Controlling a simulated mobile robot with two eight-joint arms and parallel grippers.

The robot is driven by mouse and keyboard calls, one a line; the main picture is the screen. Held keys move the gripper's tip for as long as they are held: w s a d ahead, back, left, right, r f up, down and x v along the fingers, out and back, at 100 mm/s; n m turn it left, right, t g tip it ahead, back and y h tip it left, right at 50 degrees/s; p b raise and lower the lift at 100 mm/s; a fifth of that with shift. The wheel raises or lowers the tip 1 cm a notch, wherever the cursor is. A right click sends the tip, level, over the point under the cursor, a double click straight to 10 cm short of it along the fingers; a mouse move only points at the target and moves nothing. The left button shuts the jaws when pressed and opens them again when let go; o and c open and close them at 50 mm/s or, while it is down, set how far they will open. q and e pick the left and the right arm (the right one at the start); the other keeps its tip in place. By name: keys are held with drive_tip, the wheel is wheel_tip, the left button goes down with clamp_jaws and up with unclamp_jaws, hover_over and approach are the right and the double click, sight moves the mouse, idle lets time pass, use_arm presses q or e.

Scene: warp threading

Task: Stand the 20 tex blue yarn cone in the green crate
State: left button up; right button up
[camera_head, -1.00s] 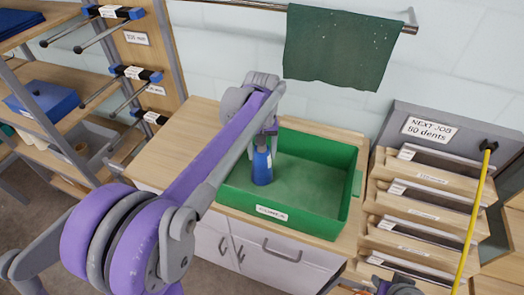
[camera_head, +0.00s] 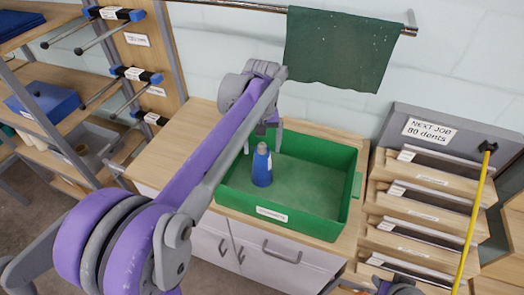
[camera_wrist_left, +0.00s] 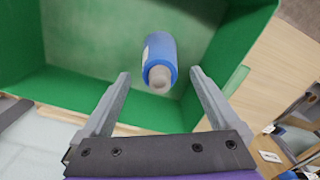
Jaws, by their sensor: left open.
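The blue yarn cone (camera_head: 262,167) stands upright on the floor of the green crate (camera_head: 335,215), towards its left side, with its pale tip up. My left gripper (camera_head: 269,138) is above and just behind the cone, open and apart from it. In the left wrist view, the open fingers (camera_wrist_left: 160,76) are spread with nothing held between them. The cone (camera_wrist_left: 160,52) shows beyond them with its grey tip towards the camera. Part of what seems to be my right gripper (camera_head: 398,286) shows at the bottom edge; its jaws are not clear.
The crate sits on a wooden-topped cabinet (camera_head: 190,135). A rack of wooden-framed pieces (camera_head: 425,205) stands right, with a yellow cord (camera_head: 473,215) hanging over it. A green cloth (camera_head: 340,50) hangs from a rail behind. Shelves (camera_head: 60,75) stand left.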

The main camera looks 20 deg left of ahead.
use_arm(q)
wheel_tip(320, 180, up, 9)
drive_tip(key=shift+f, duration=0.15)
